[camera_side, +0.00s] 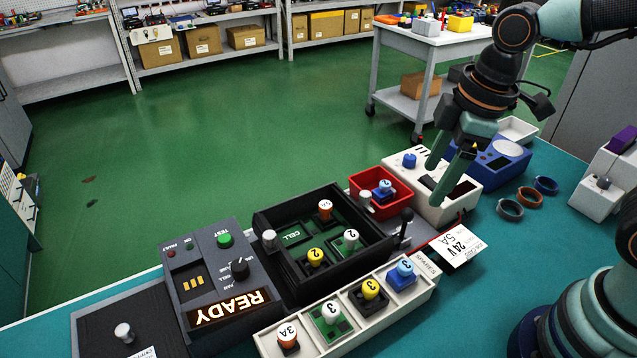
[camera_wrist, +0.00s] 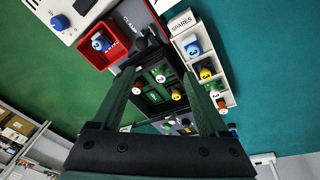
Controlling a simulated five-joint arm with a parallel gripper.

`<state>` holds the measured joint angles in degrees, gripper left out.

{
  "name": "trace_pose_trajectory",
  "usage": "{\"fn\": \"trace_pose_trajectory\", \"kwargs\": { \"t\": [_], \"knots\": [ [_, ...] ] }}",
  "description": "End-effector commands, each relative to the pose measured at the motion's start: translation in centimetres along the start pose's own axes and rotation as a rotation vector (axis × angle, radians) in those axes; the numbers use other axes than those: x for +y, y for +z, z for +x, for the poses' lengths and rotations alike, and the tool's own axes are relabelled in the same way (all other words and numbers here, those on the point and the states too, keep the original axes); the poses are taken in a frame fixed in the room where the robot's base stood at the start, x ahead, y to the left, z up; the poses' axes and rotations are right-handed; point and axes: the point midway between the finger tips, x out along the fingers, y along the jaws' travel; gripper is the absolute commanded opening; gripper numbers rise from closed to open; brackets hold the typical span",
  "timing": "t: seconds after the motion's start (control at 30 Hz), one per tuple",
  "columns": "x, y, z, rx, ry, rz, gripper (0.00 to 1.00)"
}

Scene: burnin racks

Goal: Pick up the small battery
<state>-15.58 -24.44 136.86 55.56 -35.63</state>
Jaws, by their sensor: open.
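I cannot make out anything that is clearly a small battery. Small modules with round numbered knobs are what stand here. In the side view the black rack marked CELL (camera_side: 268,222) holds an orange-and-white one (camera_side: 325,207), a white one (camera_side: 351,238) and a yellow one (camera_side: 316,256). The white spares tray (camera_side: 422,294) holds an orange (camera_side: 288,335), a green-based white (camera_side: 331,312), a yellow (camera_side: 371,289) and a blue module (camera_side: 404,270). My gripper (camera_side: 436,187) is open and empty above the white box (camera_side: 461,207). The wrist view shows its fingers (camera_wrist: 164,79) spread, with the rack beyond.
A red bin (camera_side: 381,207) with a blue module (camera_side: 385,188) stands between rack and white box. A grey panel reading READY (camera_side: 215,285) is left of the rack. A black lever (camera_side: 404,228) rises at the rack's right. Rings (camera_side: 510,209) and a blue meter (camera_side: 505,160) lie right.

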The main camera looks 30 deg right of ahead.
Motion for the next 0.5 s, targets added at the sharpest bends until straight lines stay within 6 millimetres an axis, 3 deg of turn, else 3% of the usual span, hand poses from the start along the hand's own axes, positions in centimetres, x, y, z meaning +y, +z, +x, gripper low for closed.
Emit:
{"fn": "trace_pose_trajectory", "kwargs": {
  "t": [0.1,0.2,0.33,0.5],
  "knots": [
    [-2.8,-1.3,1.8,-0.07,-0.085,-0.324,0.78],
    [-4.4,-1.8,2.7,-0.103,-0.136,-0.52,0.78],
    [-5.5,-2.0,3.3,-0.122,-0.172,-0.653,0.78],
    [-5.9,-1.7,5.2,-0.128,-0.181,-0.681,0.78]
  ]
}}
